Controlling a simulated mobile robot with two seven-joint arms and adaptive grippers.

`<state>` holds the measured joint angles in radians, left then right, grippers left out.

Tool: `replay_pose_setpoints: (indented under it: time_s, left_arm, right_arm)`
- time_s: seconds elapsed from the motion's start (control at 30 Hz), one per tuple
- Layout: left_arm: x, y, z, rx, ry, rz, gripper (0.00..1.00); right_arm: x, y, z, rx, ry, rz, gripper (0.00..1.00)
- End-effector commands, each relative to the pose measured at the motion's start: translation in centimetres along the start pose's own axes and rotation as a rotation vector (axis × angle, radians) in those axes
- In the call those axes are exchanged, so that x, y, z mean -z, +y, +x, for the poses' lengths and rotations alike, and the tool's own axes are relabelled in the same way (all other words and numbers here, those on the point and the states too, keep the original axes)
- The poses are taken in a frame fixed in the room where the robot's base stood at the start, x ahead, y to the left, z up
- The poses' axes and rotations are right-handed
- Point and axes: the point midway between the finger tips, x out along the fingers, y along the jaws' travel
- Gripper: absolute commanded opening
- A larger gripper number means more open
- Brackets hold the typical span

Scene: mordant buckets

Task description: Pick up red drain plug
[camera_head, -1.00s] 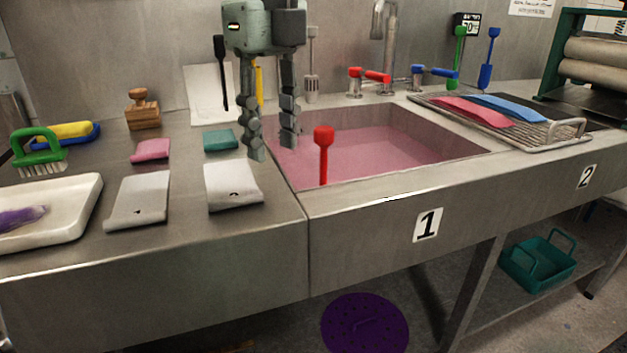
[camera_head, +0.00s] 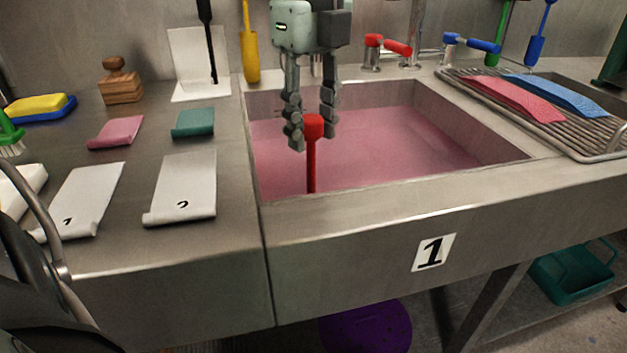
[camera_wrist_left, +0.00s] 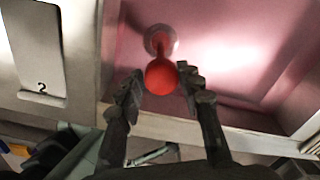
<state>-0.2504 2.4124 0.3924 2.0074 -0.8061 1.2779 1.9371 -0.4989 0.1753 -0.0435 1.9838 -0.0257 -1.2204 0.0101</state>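The red drain plug (camera_head: 312,160) stands upright in the sink (camera_head: 500,158) of pink liquid. It has a thin rod and a wide knob on top. In the head view the sink's front rim hides its foot. My left gripper (camera_head: 311,140) points down over the sink, its fingers apart, one on each side of the knob. In the left wrist view the knob (camera_wrist_left: 160,77) shows between the fingertips (camera_wrist_left: 161,88), with narrow gaps at its sides. A pale round drain fitting shows at the rod's foot. My right gripper is not in view.
Red-handled (camera_head: 388,45) and blue-handled (camera_head: 470,42) taps stand behind the sink. A wire rack (camera_head: 590,140) with pink and blue strips is at the right. White sheets, a pink cloth (camera_head: 117,132) and a teal cloth (camera_head: 193,123) lie on the left counter.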

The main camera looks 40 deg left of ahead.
Motion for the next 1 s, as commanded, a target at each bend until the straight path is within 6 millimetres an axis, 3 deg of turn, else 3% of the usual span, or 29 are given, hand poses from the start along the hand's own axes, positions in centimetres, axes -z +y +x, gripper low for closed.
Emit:
replay_pose_setpoints:
  time_s: [0.27, 0.53, 0.87, 1.0]
  left_arm:
    - [-0.1, 0.0, 2.4, -0.003, 0.001, 0.000, 0.36]
    - [-0.6, -0.1, 6.2, -0.002, 0.002, 0.000, 0.36]
    - [-0.6, -0.2, 7.0, 0.001, 0.000, 0.000, 0.36]
    - [-0.6, -0.2, 6.9, 0.001, 0.000, 0.000, 0.19]
  right_arm:
    - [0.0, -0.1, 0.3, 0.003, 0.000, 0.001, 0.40]
    - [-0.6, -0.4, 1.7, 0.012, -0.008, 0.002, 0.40]
    - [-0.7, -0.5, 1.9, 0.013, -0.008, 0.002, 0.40]
    - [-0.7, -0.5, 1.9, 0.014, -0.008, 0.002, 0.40]
